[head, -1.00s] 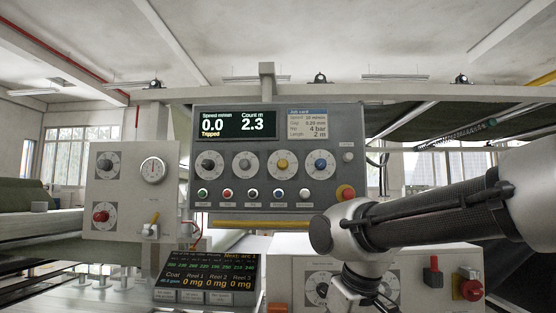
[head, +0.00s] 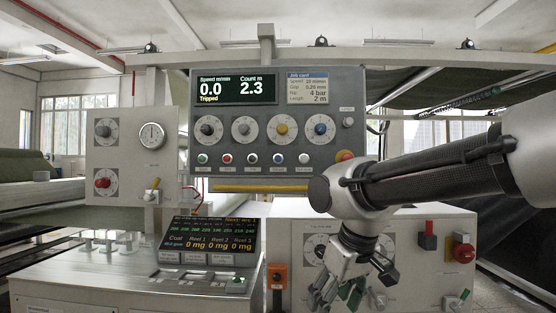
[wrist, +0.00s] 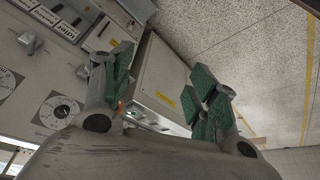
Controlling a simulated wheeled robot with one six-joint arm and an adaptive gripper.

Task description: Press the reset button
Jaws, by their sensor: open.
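The grey control panel (head: 225,125) faces me, upright. Its lower row holds a green button (head: 202,158), a red button (head: 227,158), a black button (head: 252,158), a blue button (head: 278,158) and a white button (head: 303,158). Their labels are too small to read, so I cannot tell which is reset. The screen (head: 237,90) reads 0.0, 2.3 and "Tripped". My gripper (head: 337,292) hangs low, below and right of the buttons, apart from them. In the wrist view its green-padded fingers (wrist: 160,88) are spread and empty.
A yellow bar (head: 262,188) runs under the panel. A lower cabinet (head: 290,235) with dials and a red switch (head: 463,253) stands behind my gripper. A tilted display (head: 210,236) is at left.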

